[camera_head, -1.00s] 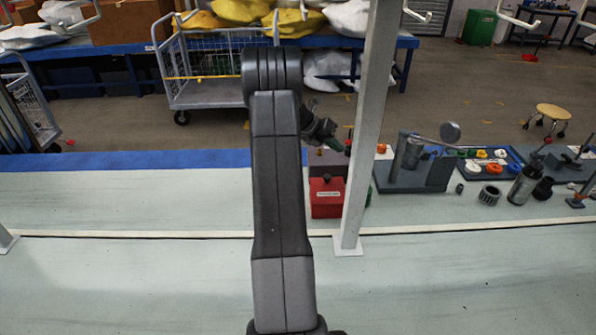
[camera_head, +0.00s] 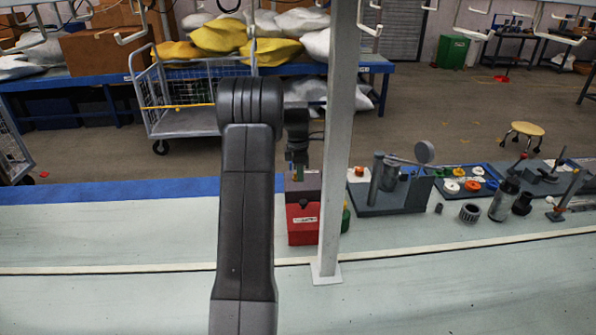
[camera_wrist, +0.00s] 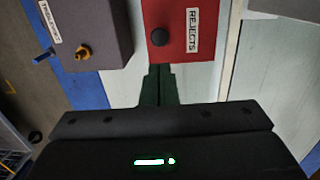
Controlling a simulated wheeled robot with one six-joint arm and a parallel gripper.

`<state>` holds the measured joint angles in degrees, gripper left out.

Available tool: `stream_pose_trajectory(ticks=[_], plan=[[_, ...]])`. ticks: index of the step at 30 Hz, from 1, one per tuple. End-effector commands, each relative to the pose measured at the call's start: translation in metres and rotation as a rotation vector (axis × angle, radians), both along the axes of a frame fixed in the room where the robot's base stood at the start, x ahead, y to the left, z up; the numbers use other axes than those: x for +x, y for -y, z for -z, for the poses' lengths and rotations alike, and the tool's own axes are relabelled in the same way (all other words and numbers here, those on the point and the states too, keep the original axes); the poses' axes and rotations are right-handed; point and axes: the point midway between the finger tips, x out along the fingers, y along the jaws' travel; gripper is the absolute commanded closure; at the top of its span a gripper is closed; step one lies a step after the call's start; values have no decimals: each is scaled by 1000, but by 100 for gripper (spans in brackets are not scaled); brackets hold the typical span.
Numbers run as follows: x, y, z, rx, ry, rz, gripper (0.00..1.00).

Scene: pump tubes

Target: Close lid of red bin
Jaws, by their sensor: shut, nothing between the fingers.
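The red bin (camera_head: 303,226) stands on the bench in the head view, left of the pale post, with a white label on its front. In the wrist view the red bin (camera_wrist: 182,48) shows a dark round knob and a "REJECTS" label. I cannot clearly tell whether its lid is fully down. My gripper (camera_head: 298,176) is shut and empty, pointing down above the back of the bin. In the wrist view its dark green fingers (camera_wrist: 159,72) are together, just below the red bin's edge in the picture, with no clear contact.
A grey bin (camera_wrist: 88,30) with a brass knob and label stands beside the red bin. The pale upright post (camera_head: 335,130) is close on the right. A green object (camera_head: 346,217) is partly hidden behind it. Pump parts (camera_head: 395,185) lie further right; the front bench is clear.

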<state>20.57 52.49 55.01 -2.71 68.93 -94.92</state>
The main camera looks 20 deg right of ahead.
Motion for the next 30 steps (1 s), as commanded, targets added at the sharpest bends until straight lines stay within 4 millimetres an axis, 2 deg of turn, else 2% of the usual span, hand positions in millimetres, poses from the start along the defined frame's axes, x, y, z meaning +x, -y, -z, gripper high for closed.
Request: stream_pose_trajectory(ticks=[1,6,12,18,30], plan=[[0,1,14,1,-4,0,100],[1,3,50,0,-4,-1,100],[3,5,81,-1,-2,-2,100],[4,6,95,-1,0,-2,100],[4,6,100,-1,0,-2,100]])
